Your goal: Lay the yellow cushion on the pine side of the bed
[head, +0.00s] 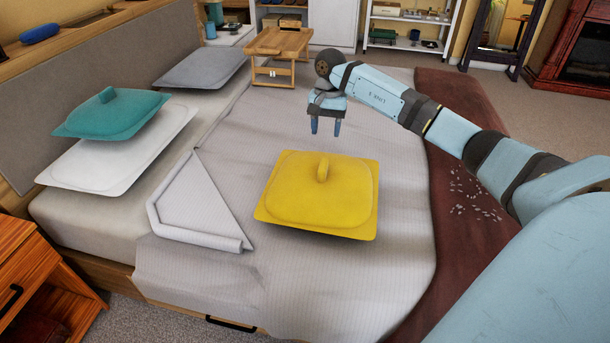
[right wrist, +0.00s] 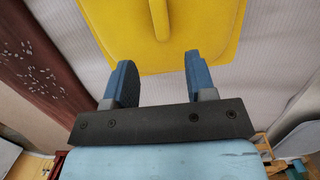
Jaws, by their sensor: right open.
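The yellow cushion (head: 318,200) lies flat on the grey bed cover (head: 290,285) near the middle of the bed, with a raised loop handle on top. It also shows at the top of the right wrist view (right wrist: 200,25). My right gripper (head: 325,132) is open and empty, above the bed and beyond the cushion in the head view. In the right wrist view its blue fingers (right wrist: 160,75) stand apart, with the cushion ahead of them and its handle between them. They appear apart from the cushion. My left gripper is not in view.
A teal cushion (head: 110,113) rests on a white cushion (head: 120,160) at the left, with a grey cushion (head: 203,68) behind. A folded cover corner (head: 200,205) lies left of the yellow cushion. A wooden bed tray (head: 280,42) stands at the back. A dark red throw (head: 445,110) covers the right side.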

